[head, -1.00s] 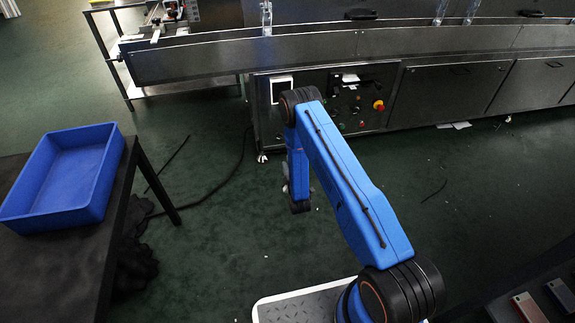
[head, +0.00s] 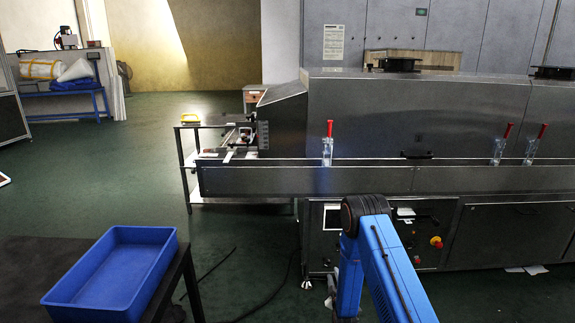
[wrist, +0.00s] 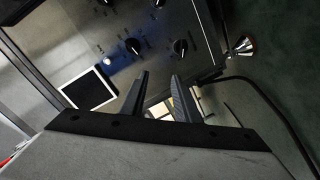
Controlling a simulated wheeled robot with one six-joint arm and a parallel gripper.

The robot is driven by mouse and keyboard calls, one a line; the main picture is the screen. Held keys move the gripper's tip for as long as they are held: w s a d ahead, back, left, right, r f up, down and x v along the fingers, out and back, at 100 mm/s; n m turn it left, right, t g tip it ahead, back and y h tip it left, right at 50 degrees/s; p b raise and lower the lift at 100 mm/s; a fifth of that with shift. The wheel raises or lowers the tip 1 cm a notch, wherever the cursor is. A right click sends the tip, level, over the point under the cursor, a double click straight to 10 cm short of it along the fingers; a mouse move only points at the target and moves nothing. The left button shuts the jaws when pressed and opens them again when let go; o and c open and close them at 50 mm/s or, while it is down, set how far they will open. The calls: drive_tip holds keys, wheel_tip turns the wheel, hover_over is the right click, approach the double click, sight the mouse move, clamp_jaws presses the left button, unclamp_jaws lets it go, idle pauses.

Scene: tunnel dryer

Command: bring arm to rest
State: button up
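My arm shows in the head view as a blue upper link bent down at a black elbow joint, with the forearm hanging in front of the steel dryer (head: 400,115). My gripper (wrist: 160,82) shows in the wrist view as two dark fingers standing apart, with nothing between them. Its tips lie below the frame in the head view.
A blue empty bin (head: 112,275) sits on a dark table (head: 40,260) at the left. A black cable (head: 262,300) lies on the green floor between table and dryer. A red button (head: 436,241) is on the panel.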

drive_tip(key=s+d+r+m+g, duration=0.1)
drive_tip(key=s+r+m+g, duration=0.1)
drive_tip(key=r, duration=1.2)
drive_tip(key=s+d+r+m+g, duration=0.1)
drive_tip(key=r+m+g, duration=0.1)
drive_tip(key=r, duration=1.1)
drive_tip(key=s+r+m+g, duration=0.1)
drive_tip(key=s+r+g, duration=0.1)
drive_tip(key=s+r, duration=0.65)
drive_tip(key=s+d+r+m+g, duration=0.15)
drive_tip(key=s+r, duration=0.35)
drive_tip(key=s, duration=0.5)
drive_tip(key=s+d+r+m+g, duration=0.1)
drive_tip(key=s+d+r, duration=0.1)
drive_tip(key=s+r, duration=0.6)
drive_tip(key=s+m+g, duration=0.1)
drive_tip(key=s, duration=1.4)
drive_tip(key=s+d+f+m+g, duration=0.1)
drive_tip(key=s+m+g, duration=0.1)
drive_tip(key=s, duration=1.3)
drive_tip(key=shift+d, duration=0.3)
drive_tip(key=shift+g, duration=0.25)
